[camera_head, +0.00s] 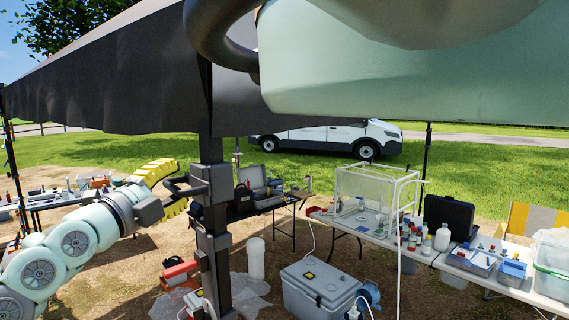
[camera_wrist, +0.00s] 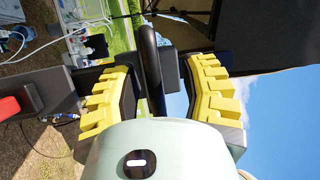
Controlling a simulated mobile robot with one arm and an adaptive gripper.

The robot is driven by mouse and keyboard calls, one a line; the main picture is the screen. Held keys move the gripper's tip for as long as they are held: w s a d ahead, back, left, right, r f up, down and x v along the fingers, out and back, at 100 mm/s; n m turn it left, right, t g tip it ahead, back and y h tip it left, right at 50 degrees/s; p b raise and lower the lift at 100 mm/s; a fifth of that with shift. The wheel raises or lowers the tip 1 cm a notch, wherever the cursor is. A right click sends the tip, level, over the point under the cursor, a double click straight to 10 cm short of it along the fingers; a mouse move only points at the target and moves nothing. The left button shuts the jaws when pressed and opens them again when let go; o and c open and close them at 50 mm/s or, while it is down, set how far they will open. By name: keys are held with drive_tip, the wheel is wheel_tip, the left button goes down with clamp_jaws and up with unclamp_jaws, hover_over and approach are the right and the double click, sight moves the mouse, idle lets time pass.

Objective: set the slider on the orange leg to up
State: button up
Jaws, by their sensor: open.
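A dark canopy leg (camera_head: 219,260) stands upright left of centre in the head view; no orange shows on it. A dark slider block (camera_head: 213,184) sits around it, with a looped black handle (camera_head: 184,180) on its left side. The block is well below the canopy edge. My gripper (camera_head: 172,188) has thick yellow fingers and reaches in from the left at the handle. In the wrist view the fingers stand apart on both sides of a black bar (camera_wrist: 152,75), which looks like the handle. I cannot tell whether either finger touches it.
The dark canopy (camera_head: 120,75) hangs above. Behind the leg are a folding table (camera_head: 344,226) with bottles and a clear box, a cooler (camera_head: 318,290), and a red case (camera_head: 180,272) on the ground. A white van (camera_head: 330,137) is parked beyond. Pale green bodywork blocks the upper right.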

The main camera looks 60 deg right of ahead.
drive_tip(key=v, duration=1.2)
idle(0.6)
